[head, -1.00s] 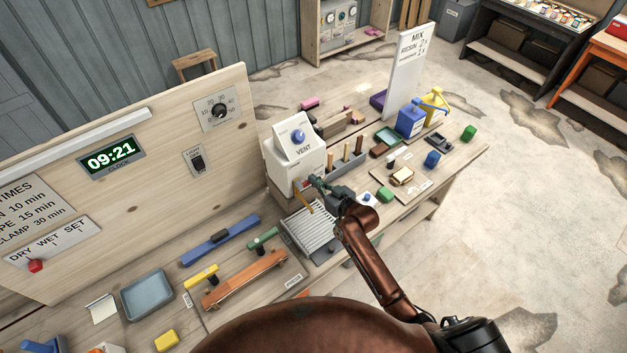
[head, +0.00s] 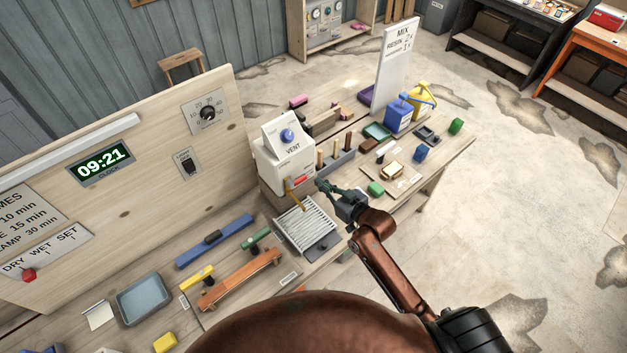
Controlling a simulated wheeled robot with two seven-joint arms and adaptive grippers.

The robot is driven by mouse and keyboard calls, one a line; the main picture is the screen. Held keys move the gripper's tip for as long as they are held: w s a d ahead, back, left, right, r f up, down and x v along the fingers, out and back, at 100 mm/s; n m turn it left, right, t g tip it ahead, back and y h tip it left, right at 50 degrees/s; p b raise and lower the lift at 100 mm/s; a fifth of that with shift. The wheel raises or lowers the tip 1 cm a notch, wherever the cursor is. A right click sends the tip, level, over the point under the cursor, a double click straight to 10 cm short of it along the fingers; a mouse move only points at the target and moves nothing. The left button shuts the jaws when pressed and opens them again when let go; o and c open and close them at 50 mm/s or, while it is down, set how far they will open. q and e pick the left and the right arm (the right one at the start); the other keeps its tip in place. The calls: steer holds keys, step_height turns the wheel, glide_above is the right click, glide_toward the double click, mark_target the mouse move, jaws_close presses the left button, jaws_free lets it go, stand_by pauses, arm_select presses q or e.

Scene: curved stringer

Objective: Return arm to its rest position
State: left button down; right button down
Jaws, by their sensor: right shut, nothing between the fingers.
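My right arm comes in from the lower right, with its brown links bent up over the workbench. My right gripper (head: 325,187) is shut and empty. It is in front of the white VENT box (head: 284,155), to the right of the box's lower front and above the right side of the ribbed metal tray (head: 305,226). It appears apart from the box. My left gripper is not in view.
A tall MIX sign (head: 394,68) stands behind. Blue (head: 398,116) and yellow containers stand farther right. Open floor lies right of the bench.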

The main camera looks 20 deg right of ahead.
steer(key=shift+s+d+r, duration=0.1)
steer(key=shift+s+r, duration=0.05)
steer(key=shift+s, duration=0.25)
